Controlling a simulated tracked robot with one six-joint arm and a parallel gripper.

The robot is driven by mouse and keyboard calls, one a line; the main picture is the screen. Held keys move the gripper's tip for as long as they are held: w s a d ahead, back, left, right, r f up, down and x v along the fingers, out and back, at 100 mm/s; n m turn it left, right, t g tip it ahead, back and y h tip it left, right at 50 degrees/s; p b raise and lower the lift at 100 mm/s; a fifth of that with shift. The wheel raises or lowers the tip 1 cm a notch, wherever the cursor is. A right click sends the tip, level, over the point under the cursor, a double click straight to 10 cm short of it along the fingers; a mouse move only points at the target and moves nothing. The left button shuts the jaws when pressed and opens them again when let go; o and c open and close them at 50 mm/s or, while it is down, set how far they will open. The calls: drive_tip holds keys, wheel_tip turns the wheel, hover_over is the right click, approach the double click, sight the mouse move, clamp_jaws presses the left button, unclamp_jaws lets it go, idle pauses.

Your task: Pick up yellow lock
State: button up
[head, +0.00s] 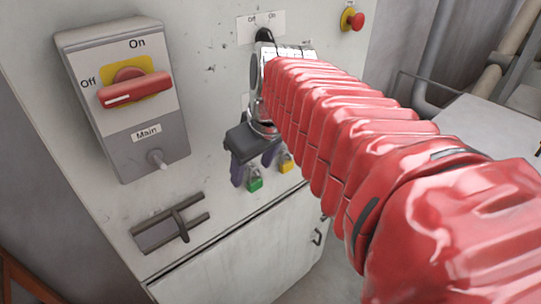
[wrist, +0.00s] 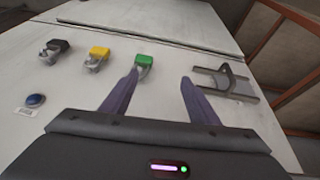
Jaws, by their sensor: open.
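The yellow lock (head: 286,165) hangs on the pale cabinet front, right of the green lock (head: 254,185) in the head view. In the wrist view the yellow lock (wrist: 99,53) is left of my gripper's fingers, between a black lock (wrist: 58,46) and the green lock (wrist: 144,61). My gripper (wrist: 159,77) is open and empty. Its left finger in that view is close to the green lock; I cannot tell if they touch. In the head view my gripper (head: 254,166) is near both locks, and the black lock is not visible.
A grey main switch box (head: 122,97) with a red handle is on the cabinet's left. A slotted metal bracket (head: 171,222) is below it; it is right of the fingers in the wrist view (wrist: 225,82). A blue button (wrist: 36,100) and a red button (head: 353,20) also show.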

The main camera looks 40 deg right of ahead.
drive_tip(key=d+r, duration=0.2)
drive_tip(key=d, duration=1.3)
drive_tip(key=shift+s+d+r+m, duration=0.15)
drive_tip(key=shift+d+r+m, duration=0.15)
drive_tip(key=shift+d+r, duration=0.1)
hover_over(289, 164)
drive_tip(key=s, duration=0.2)
wheel_tip(289, 164, down, 8)
drive_tip(key=shift+s, duration=0.2)
drive_tip(key=shift+d, duration=0.1)
drive_tip(key=shift+x, duration=2.6)
